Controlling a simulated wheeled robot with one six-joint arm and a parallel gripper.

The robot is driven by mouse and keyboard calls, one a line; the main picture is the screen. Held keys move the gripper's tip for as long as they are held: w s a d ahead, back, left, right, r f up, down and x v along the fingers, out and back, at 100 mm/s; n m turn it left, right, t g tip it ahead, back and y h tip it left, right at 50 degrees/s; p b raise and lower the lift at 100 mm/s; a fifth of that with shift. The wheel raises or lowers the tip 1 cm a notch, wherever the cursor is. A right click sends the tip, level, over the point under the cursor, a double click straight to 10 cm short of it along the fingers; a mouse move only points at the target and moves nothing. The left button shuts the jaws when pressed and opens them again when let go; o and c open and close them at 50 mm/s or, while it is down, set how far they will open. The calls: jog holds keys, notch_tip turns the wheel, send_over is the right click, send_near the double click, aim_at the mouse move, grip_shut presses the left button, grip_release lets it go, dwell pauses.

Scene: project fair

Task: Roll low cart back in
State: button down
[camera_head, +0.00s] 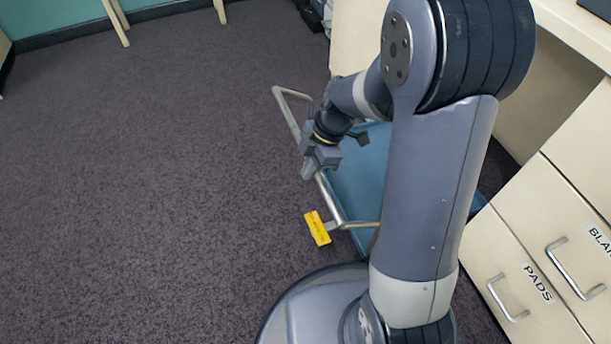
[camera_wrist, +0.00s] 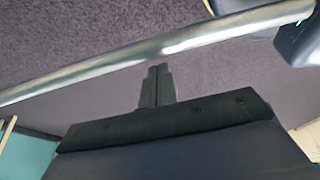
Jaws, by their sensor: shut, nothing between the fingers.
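The low cart has a blue deck (camera_head: 358,185) and a bent metal push handle (camera_head: 291,115). The cart stands on the carpet, partly beneath the desk, with its handle toward the open floor; my arm hides part of the deck. A yellow tag (camera_head: 317,228) is at the handle's near end. My gripper (camera_head: 307,170) is low at the handle bar, its fingers shut and empty. In the wrist view the fingers (camera_wrist: 158,69) point at the handle bar (camera_wrist: 120,57), which crosses just past their tips. I cannot tell whether they touch it.
Cream drawers (camera_head: 530,270) with metal pulls, one labelled PADS, stand at the right, close to my arm. Dark carpet (camera_head: 150,180) to the left is wide and clear. Light wooden furniture legs (camera_head: 117,22) stand by the teal wall at the back.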

jog(key=shift+w+d, duration=0.1)
jog(key=shift+d, duration=0.2)
